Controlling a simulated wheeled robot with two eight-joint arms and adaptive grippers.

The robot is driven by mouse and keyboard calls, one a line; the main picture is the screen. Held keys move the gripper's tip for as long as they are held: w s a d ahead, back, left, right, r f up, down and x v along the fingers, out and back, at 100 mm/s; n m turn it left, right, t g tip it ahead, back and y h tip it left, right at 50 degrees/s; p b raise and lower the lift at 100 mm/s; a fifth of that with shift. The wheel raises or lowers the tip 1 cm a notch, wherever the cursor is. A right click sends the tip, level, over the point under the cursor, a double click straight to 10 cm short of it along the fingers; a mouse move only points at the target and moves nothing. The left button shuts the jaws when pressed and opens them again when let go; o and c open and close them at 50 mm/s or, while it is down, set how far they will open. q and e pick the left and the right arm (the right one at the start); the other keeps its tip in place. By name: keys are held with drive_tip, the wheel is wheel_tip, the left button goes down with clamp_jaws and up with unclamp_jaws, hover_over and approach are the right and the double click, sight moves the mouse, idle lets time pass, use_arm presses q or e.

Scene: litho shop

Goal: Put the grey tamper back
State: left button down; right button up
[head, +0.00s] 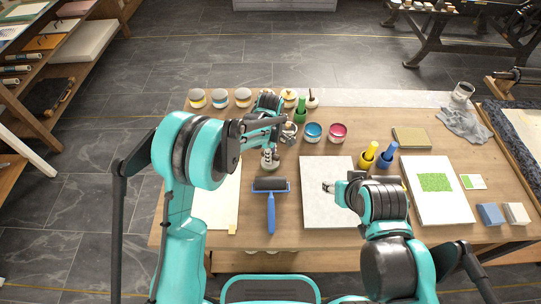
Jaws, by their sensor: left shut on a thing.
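My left gripper (270,143) points down over the back middle of the table (170,217). It is shut on what looks like the grey tamper (270,161), a small pale grey piece below the fingers; the hand and arm partly cover it. I cannot tell whether its base touches the table. My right gripper (328,187) is above the pale stone slab (318,215) at centre right; it is too small to tell if its fingers are open or shut, and I see nothing in it.
A blue-handled roller (271,214) lies in front of the tamper. Tins (197,99) line the back edge; a blue tin (313,132) and a pink tin (338,132) stand right of my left gripper. Yellow (368,157) and blue (387,157) bottles stand behind my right arm.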

use_arm(q)
drive_tip(key=shift+f, duration=0.2)
drive_tip(key=c, duration=1.4)
unclamp_jaws()
drive_tip(key=shift+r, duration=0.1)
